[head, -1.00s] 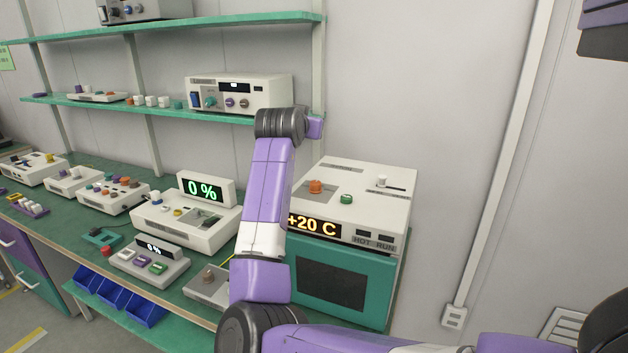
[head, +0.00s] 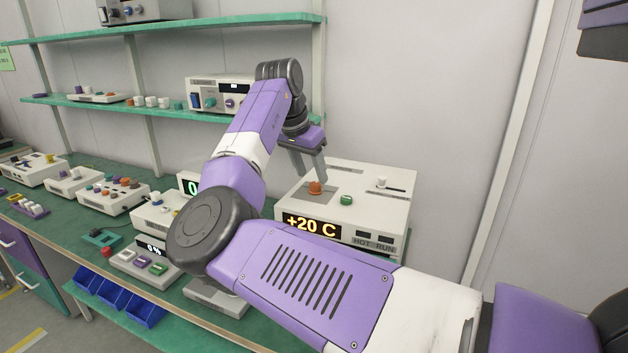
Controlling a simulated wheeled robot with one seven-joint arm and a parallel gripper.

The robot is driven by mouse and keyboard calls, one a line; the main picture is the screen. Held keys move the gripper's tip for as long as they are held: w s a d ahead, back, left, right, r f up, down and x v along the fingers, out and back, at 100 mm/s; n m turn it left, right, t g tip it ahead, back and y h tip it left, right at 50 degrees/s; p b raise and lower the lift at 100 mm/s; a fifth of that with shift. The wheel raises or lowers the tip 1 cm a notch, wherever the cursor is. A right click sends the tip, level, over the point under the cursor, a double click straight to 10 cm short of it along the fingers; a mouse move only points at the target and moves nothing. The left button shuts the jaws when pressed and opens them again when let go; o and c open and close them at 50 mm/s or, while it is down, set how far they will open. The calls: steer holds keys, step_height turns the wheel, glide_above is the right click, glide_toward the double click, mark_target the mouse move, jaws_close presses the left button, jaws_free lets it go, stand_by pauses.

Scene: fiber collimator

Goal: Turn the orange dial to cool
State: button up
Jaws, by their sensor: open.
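The orange dial (head: 315,188) sits on a grey plate on top of the white oven-like unit (head: 385,213). A green knob (head: 346,200) is to its right. The unit's front display (head: 312,226) reads +20 C in orange. My gripper (head: 308,176) is open and points down just above and behind the dial, its grey fingers close to it. I cannot tell whether a finger touches the dial. No label reading cool can be made out.
A white slider (head: 382,181) stands at the unit's back right. A shelf (head: 150,106) with a white instrument (head: 205,93) is behind my arm. Several control boxes, one of them a knob box (head: 112,193), line the green bench to the left. The wall to the right is clear.

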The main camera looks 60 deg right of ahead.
mark_target(315, 184)
steer(key=shift+x, duration=1.9)
jaws_close()
